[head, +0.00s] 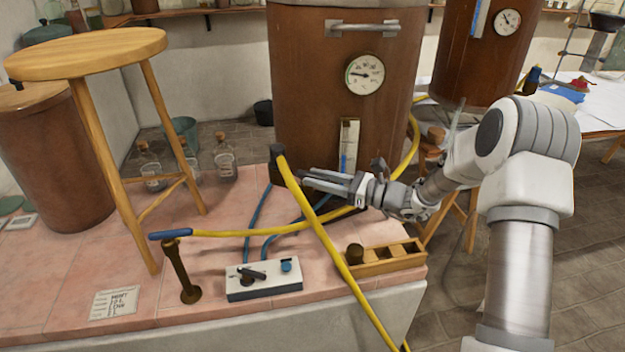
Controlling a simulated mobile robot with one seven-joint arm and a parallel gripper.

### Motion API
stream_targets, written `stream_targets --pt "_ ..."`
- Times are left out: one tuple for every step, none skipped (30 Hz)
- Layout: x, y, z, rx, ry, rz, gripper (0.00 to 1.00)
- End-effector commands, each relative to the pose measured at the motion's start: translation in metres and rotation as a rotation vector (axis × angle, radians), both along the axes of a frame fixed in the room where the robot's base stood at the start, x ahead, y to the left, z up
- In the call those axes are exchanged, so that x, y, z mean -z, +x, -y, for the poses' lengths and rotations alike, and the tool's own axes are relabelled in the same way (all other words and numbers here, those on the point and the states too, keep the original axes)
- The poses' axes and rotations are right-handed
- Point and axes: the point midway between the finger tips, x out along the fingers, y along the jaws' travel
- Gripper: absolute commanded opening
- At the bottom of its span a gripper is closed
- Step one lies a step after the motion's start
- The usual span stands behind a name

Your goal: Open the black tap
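A small white and grey box (264,280) sits on the pink tiled top, front centre. A black lever-like tap (251,276) is on its left part, and a blue knob (287,266) is on its right part. My gripper (306,176) is above and behind the box, in front of the large copper vessel (330,100), with its fingers pointing left. Two fingers show apart with a narrow gap, and I see nothing between them. The gripper is clear of the black tap. A yellow hose passes close to the fingertips.
Yellow hoses (325,238) cross between my gripper and the box. Blue tubes (257,215) run behind the box. A wooden rack (385,262) stands right of it, a dark post (181,275) left. A wooden stool (95,55) and glass bottles (224,160) are farther left.

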Motion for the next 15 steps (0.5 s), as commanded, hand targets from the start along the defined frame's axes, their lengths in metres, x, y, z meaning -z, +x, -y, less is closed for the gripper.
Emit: stream_targets --pt "0.001 0.002 -0.006 -0.002 0.0 0.0 0.34" --pt "0.001 0.002 -0.008 -0.002 0.0 0.001 0.34" --pt "0.001 0.003 -0.011 -0.002 0.001 0.001 0.34" --pt "0.0 0.004 -0.013 -0.002 0.001 0.001 0.34" --pt "0.0 0.004 -0.014 -0.001 0.001 0.001 0.34" --pt "0.0 0.005 -0.015 -0.001 0.001 0.001 0.34" --pt "0.0 0.005 -0.015 0.0 0.001 0.0 0.34" --pt "0.0 0.005 -0.016 0.0 0.0 0.0 0.34" --pt "0.0 0.005 -0.016 0.0 0.0 0.0 0.34" --pt "0.0 0.005 -0.016 0.0 0.0 0.0 0.34" --pt "0.0 0.005 -0.016 0.0 0.0 0.0 0.34" --pt "0.0 0.005 -0.016 0.0 0.0 0.0 0.34" --pt "0.0 0.005 -0.016 0.0 0.0 0.0 0.34" --pt "0.0 0.005 -0.016 0.0 0.0 0.0 0.34" --pt "0.0 0.005 -0.015 0.0 0.0 0.0 0.29"
